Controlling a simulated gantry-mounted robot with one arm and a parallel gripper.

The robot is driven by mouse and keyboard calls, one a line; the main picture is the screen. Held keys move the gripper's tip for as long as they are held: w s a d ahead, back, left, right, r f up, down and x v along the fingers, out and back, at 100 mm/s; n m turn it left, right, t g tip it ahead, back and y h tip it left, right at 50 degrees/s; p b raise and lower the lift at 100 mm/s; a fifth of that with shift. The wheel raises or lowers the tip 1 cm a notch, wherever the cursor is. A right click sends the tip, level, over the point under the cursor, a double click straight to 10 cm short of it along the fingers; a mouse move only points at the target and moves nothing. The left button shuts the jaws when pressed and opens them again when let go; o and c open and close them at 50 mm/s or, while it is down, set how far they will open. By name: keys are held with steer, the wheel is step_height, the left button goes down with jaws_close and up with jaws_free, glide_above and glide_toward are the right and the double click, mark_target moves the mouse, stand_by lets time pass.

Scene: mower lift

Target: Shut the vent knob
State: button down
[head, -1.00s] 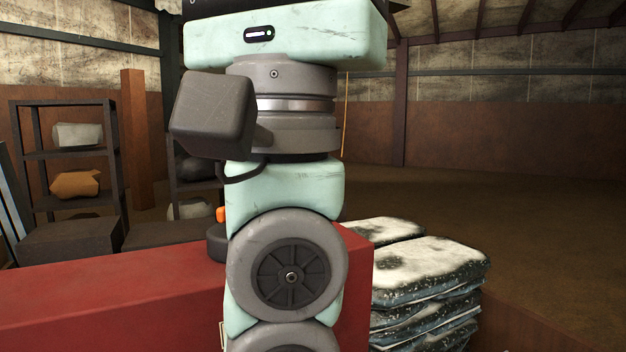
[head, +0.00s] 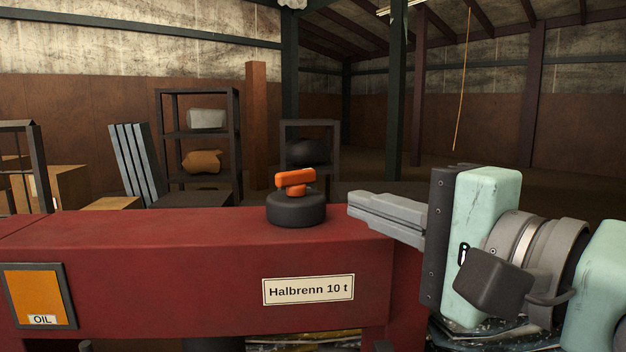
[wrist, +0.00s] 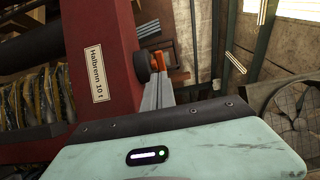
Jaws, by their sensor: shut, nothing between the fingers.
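The vent knob is an orange bar-shaped handle (head: 295,181) on a round black base (head: 296,209), standing on top of the red beam (head: 180,236). My gripper (head: 352,205) is shut and empty, to the right of the knob, pointing left toward it with a gap between them. In the wrist view the orange knob (wrist: 158,61) shows just beyond the fingertips, partly hidden by the grey fingers, with the black base (wrist: 142,66) beside it. The exact gap there cannot be told.
A label reading Halbrenn 10 t (head: 308,290) and an orange OIL panel (head: 37,296) are on the beam's front. Shelves (head: 199,137) and leaning grey slats (head: 137,163) stand behind. The space above the beam is free.

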mark_target(286, 177)
steer(key=p+x, duration=0.2)
steer(key=x, duration=1.1)
steer(key=shift+r+p, duration=0.1)
steer(key=shift+p, duration=0.2)
steer(key=shift+a, duration=0.2)
